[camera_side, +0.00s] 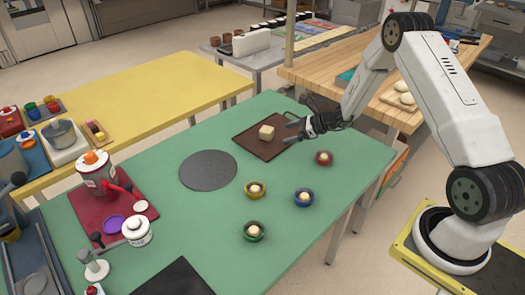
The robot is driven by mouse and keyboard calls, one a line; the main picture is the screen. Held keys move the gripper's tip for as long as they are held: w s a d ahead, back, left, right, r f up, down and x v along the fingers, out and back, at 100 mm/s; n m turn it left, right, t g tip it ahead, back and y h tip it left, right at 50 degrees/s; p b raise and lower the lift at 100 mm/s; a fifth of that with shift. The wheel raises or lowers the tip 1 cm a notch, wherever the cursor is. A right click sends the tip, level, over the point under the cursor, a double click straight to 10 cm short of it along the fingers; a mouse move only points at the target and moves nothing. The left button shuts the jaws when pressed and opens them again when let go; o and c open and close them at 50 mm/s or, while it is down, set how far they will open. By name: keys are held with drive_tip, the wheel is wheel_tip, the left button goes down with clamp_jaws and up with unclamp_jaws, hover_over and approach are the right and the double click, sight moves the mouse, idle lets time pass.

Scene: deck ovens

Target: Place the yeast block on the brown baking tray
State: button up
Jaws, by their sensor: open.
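The yeast block (266,132), a small cream cube, rests on the brown baking tray (257,149) on the green table. The tray lies flat near the table's far edge. My gripper (291,132) is just to the right of the block, with its fingers pointing left over the tray's right part. It is open and appears empty, with the block apart from the fingers. The exact height of the fingers above the tray is hard to tell.
A dark round mat (208,170) lies left of the tray. A red tray (112,211) with jars is at left. Bare green table (190,225) lies between.

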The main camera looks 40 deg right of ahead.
drive_tip(key=s+a+r+n+g, duration=0.6)
drive_tip(key=s+a+n+g, duration=0.1)
drive_tip(key=s+a+n, duration=0.4)
drive_tip(key=s+a+r+n+h, duration=0.2)
drive_tip(key=s+r+n+h, duration=0.1)
drive_tip(key=s+n, duration=0.3)
drive_tip(key=s+a+r+n+h, duration=0.2)
drive_tip(key=s+n, duration=0.4)
drive_tip(key=n, duration=0.5)
drive_tip(key=shift+a+r+g+h, duration=0.4)
drive_tip(key=shift+r+h, duration=0.15)
drive_tip(key=shift+h, duration=0.15)
